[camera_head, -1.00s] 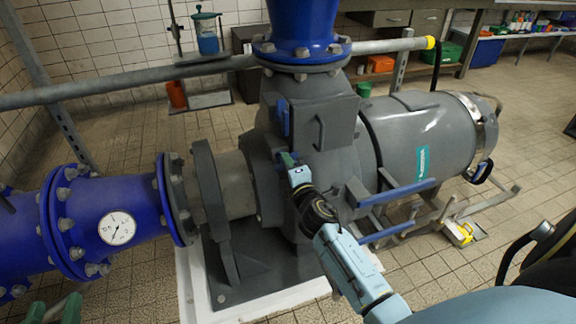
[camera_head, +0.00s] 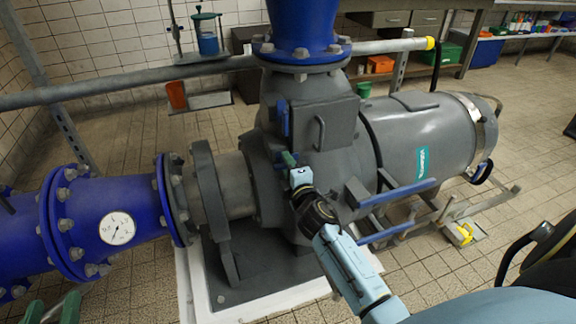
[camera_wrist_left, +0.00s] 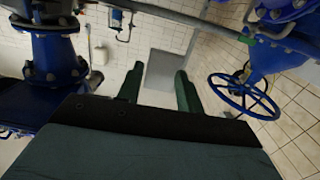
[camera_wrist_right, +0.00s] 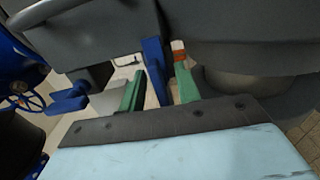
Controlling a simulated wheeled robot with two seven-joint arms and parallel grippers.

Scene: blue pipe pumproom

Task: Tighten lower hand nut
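The pump's grey housing has a blue upright hand nut (camera_head: 284,118) beside its cover plate; this seems to be the upper one. My right gripper (camera_head: 287,159) is at the housing just below it. In the right wrist view a blue bar (camera_wrist_right: 156,68), apparently the lower hand nut, stands between the two green fingers of my right gripper (camera_wrist_right: 160,82). The fingers are apart on either side of it, and I cannot see clear contact. Another blue nut (camera_wrist_right: 67,102) shows further left. My left gripper (camera_head: 53,308) is open and empty at the lower left, away from the pump.
A blue flanged pipe with a gauge (camera_head: 117,228) lies left of the pump. A grey rail (camera_head: 130,78) runs behind it. Blue-ended bars (camera_head: 400,193) stick out to the right of my right forearm. The left wrist view shows a blue handwheel (camera_wrist_left: 243,95).

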